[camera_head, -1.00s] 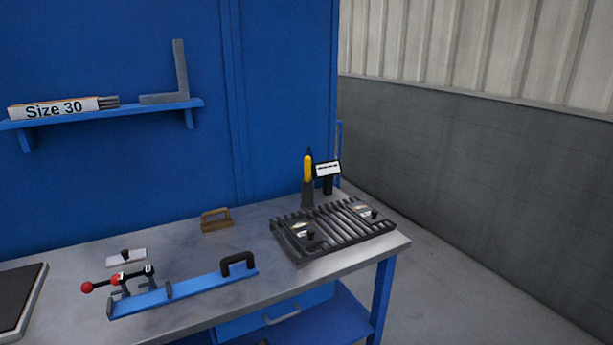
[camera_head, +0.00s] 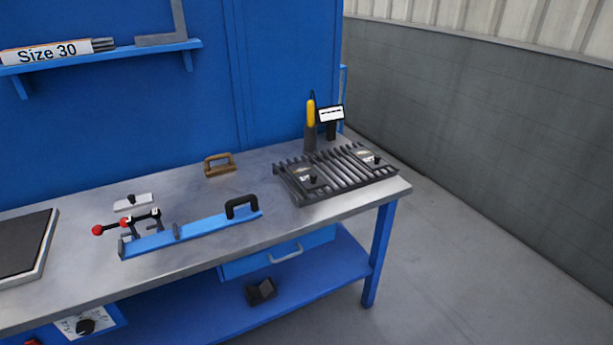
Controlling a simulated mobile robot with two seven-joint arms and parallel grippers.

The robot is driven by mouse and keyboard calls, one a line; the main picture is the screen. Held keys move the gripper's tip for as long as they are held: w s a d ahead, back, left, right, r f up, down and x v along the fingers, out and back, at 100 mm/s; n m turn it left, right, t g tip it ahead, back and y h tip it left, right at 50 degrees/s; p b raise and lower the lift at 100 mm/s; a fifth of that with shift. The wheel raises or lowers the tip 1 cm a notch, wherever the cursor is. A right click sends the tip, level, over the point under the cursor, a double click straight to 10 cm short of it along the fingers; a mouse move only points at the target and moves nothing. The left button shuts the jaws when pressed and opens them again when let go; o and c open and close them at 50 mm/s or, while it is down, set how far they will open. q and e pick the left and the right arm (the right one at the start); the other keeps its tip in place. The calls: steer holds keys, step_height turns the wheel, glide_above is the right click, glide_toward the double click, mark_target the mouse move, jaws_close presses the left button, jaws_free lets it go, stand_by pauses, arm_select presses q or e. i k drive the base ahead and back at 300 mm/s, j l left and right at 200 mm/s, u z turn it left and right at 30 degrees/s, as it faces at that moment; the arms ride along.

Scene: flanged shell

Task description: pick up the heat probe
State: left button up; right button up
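A yellow-handled tool (camera_head: 311,113), which looks like the heat probe, stands upright in a dark holder (camera_head: 310,138) at the back right of the workbench. A small black-framed display (camera_head: 331,114) on a dark stand is right beside it. I cannot tell whether the display belongs to the probe. The lower part of the tool is hidden in the holder. Neither of my grippers is in view.
A dark slatted grate (camera_head: 335,184) lies in front of the probe on the metal workbench (camera_head: 290,224). A blue clamp fixture (camera_head: 195,235), a wooden-handled block (camera_head: 219,165) and a dark plate (camera_head: 22,243) are further left. A blue wall panel (camera_head: 280,70) rises behind.

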mark_target(310, 103)
steer(key=u, duration=0.45)
steer(key=i+l+u, duration=0.1)
steer(key=l+u, duration=0.2)
steer(key=u, duration=0.2)
steer(key=l+u, duration=0.9)
steer(key=l, duration=0.8)
steer(key=k+l, duration=0.15)
steer(key=l, duration=0.35)
steer(key=l+u, duration=0.1)
steer(key=l, duration=0.35)
steer(key=k+l, duration=0.1)
steer(key=l, duration=0.4)
